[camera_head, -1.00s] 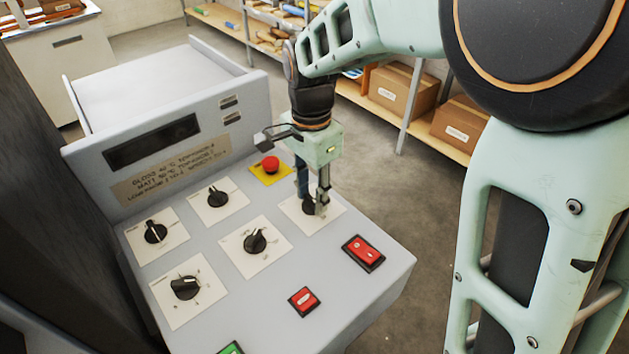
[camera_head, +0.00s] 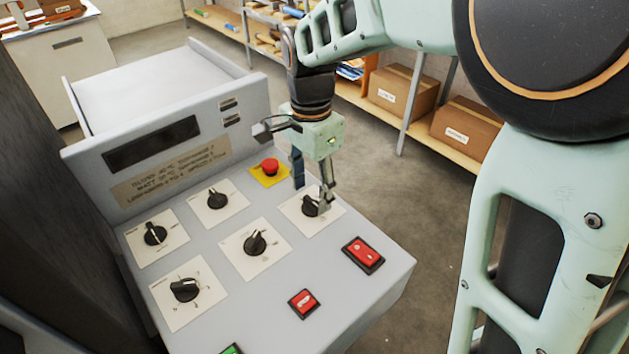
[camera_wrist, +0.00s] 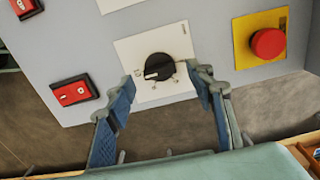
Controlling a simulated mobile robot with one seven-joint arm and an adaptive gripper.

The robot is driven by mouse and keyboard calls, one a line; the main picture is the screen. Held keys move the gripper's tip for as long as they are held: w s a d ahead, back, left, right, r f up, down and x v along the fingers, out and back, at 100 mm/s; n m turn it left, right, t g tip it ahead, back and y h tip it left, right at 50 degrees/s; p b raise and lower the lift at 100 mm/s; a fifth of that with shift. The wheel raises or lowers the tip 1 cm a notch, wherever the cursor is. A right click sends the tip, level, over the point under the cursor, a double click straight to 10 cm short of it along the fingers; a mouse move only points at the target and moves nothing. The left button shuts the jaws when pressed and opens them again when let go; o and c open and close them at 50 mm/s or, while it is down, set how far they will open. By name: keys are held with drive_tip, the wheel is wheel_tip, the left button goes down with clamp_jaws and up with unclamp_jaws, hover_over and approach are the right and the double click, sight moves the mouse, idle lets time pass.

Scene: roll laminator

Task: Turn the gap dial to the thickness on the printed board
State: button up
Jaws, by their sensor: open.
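A black dial (camera_head: 312,206) sits on a white plate at the right of the sloping panel, and my gripper (camera_head: 311,195) is at it from above. In the wrist view this dial (camera_wrist: 158,67) lies just beyond and between the open fingertips of my gripper (camera_wrist: 165,78), with a gap seen on each side. Its plate lettering is too small to read. The printed board (camera_head: 170,172) is a tan strip below the dark display; its lines of text are too blurred to read for sure.
Other black dials (camera_head: 256,243) stand on white plates to the left. A red emergency button (camera_head: 269,167) on a yellow plate is close behind my gripper. Red rocker switches (camera_head: 363,253) lie nearer the front edge. Shelves with cardboard boxes (camera_head: 402,91) stand behind.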

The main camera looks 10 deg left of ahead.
sight(312, 201)
wheel_tip(312, 201, up, 10)
idle(0.3)
